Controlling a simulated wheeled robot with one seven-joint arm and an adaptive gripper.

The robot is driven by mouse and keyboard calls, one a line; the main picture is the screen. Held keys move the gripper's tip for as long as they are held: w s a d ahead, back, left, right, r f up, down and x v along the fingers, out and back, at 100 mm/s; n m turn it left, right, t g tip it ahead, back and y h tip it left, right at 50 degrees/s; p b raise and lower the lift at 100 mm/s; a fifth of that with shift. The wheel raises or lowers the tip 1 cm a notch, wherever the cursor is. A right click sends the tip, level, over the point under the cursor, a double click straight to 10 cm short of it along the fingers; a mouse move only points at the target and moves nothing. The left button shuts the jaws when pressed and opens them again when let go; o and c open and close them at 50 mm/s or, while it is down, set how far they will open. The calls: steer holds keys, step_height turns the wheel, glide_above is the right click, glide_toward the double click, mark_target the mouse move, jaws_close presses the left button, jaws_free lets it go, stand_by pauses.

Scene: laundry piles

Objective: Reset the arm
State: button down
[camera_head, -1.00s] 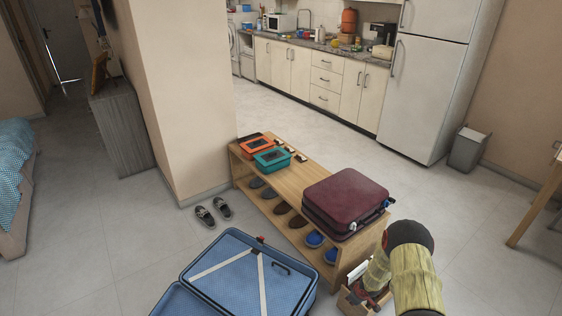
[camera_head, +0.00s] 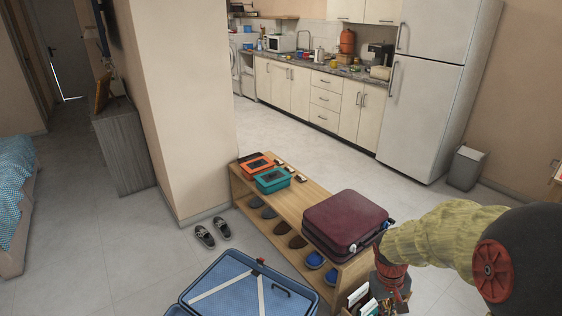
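My arm comes in from the right edge, with a pale yellow ribbed link running left to a red wrist. Below it, my gripper (camera_head: 392,300) is small and dark in the head view. It hangs down just right of the shoe bench (camera_head: 276,222), over or beside a box of small items (camera_head: 362,303). Its fingertips are not clear, and I cannot tell whether it is open or holds anything. A maroon suitcase (camera_head: 345,222) lies on the bench's near end, close to my wrist.
An open blue suitcase (camera_head: 245,290) lies on the floor at the front. An orange box (camera_head: 256,166) and a teal box (camera_head: 272,181) sit on the bench. Dark shoes (camera_head: 212,233) stand beside it. The fridge (camera_head: 425,110) and bin (camera_head: 466,168) are behind; floor at left is clear.

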steer(key=s+a+r+t+p, duration=0.1)
steer(key=s+a+r+t, duration=0.1)
steer(key=s+r, duration=0.3)
steer(key=s+a+r+t+y+p, duration=0.1)
steer(key=s+a+r, duration=0.4)
steer(key=r, duration=0.7)
steer(key=s+a+r+t+y+p, duration=0.1)
steer(key=s+a+r+t, duration=0.2)
steer(key=r, duration=0.6)
steer(key=shift+s+a+r+m+p, duration=0.2)
steer(key=shift+s+r+m+p, duration=0.15)
steer(key=shift+s, duration=0.9)
steer(key=shift+f, duration=0.1)
